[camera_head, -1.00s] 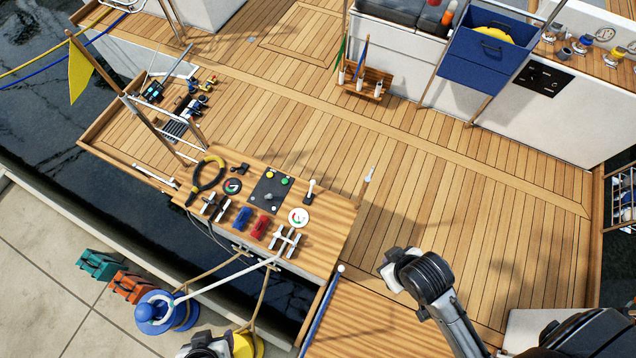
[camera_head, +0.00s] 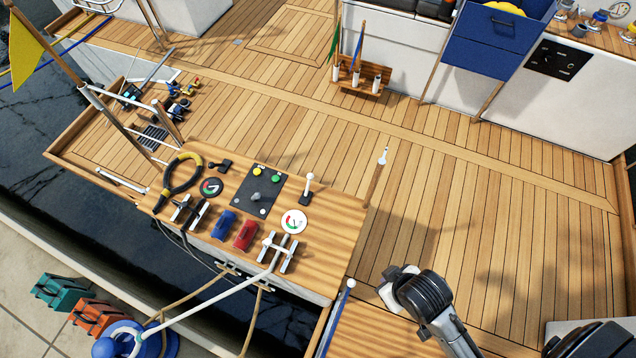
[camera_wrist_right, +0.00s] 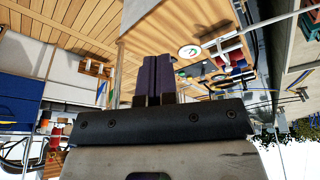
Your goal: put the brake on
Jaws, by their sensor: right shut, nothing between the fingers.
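The wooden console (camera_head: 330,225) carries a lever with a white knob on a black base (camera_head: 306,187). Left of it is a dark panel (camera_head: 247,205) with a grey lever, a yellow button and a green button. I cannot tell which control is the brake. My right arm reaches in at the lower right of the head view; its gripper cannot be made out there. In the right wrist view my right gripper (camera_wrist_right: 157,62) is shut and empty, with the console (camera_wrist_right: 180,20) beyond it, apart from the fingers. My left gripper is not in view.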

